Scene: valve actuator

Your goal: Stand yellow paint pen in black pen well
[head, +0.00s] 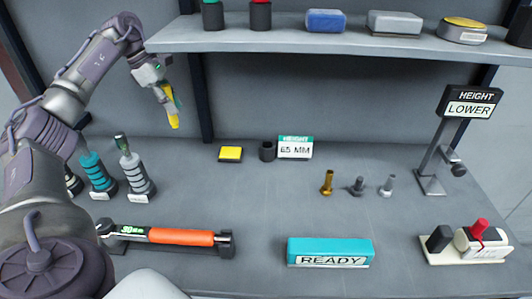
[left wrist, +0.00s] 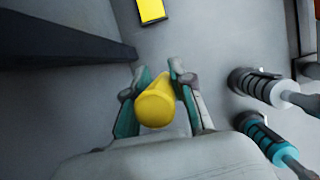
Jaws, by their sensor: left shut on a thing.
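The yellow paint pen (head: 173,118) is in my left gripper (head: 167,96), which is shut on it. The pen hangs high above the bench at the left, close to upright with a slight tilt. In the left wrist view the round yellow end of the pen (left wrist: 155,107) shows between the two fingers of the gripper (left wrist: 157,88). The black pen well (head: 267,151) is a short dark cylinder on the bench, below and to the right of the gripper and apart from the pen. My right gripper is not in view.
A yellow pad (head: 230,154) lies left of the well, and a 65 MM height sign (head: 295,147) stands right of it. Grey and teal bottle-like tools (head: 135,172) stand at left. An orange-handled tool (head: 180,236) lies in front. A shelf (head: 330,42) hangs above.

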